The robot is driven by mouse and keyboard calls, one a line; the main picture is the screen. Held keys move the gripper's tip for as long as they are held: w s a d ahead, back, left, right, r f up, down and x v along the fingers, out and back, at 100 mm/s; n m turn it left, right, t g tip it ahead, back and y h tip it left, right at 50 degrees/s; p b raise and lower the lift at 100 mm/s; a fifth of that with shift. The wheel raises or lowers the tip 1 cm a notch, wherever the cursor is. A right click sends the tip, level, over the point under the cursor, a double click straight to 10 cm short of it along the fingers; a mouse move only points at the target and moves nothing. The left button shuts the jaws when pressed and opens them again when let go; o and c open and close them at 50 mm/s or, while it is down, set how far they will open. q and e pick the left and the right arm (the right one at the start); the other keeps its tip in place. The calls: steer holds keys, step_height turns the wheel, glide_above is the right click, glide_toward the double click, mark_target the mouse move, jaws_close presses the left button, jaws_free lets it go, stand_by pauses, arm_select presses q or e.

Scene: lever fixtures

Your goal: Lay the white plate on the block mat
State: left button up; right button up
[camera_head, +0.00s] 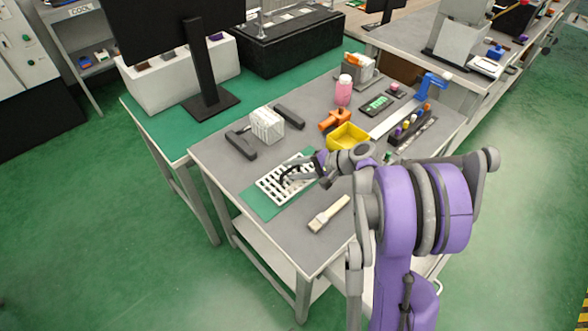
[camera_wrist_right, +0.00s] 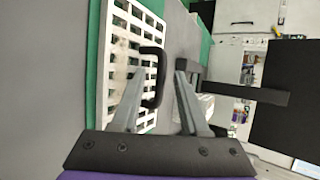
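The white plate (camera_head: 270,188) is a slotted grid with a dark arched handle (camera_wrist_right: 160,66) on top. It appears to lie flat on the green block mat (camera_head: 262,206), with green showing along its sides in both views. The plate also shows in the wrist view (camera_wrist_right: 120,50). My right gripper (camera_head: 290,179) is over the plate at the handle. In the wrist view its two grey fingers (camera_wrist_right: 158,78) are apart, with the handle between or just beyond their tips, and no grip on it shows. My left gripper is not in view.
A brush (camera_head: 329,214) lies right of the mat. A white rack (camera_head: 267,124) and dark bars stand behind it. A yellow bin (camera_head: 348,137), orange tool (camera_head: 334,120) and pink bottle (camera_head: 343,90) are farther back. The table's near left corner is clear.

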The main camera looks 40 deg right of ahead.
steer(key=shift+s+d+r, duration=0.1)
steer(key=shift+r, duration=0.15)
steer(key=p+v, duration=0.2)
steer(key=v, duration=0.9)
steer(key=s+a+f+n+g, duration=0.1)
steer(key=a, duration=0.4)
steer(key=s+a+f+n+g+h, duration=0.1)
steer(key=a+n+g, duration=0.1)
steer(key=a, duration=0.4)
steer(key=s+a+f+n+g, duration=0.1)
steer(key=a+n, duration=0.1)
steer(key=a, duration=0.3)
steer(key=shift+s+a+g+h, duration=0.2)
steer(key=shift+s+g+h, duration=0.1)
steer(key=shift+g+h, duration=0.1)
steer(key=s+a+f+n+h, duration=0.2)
steer(key=s+a+n+h, duration=0.2)
steer(key=s+a+n, duration=0.4)
steer(key=shift+s+n+h, duration=0.3)
steer(key=shift+s+n, duration=0.3)
steer(key=shift+s, duration=0.15)
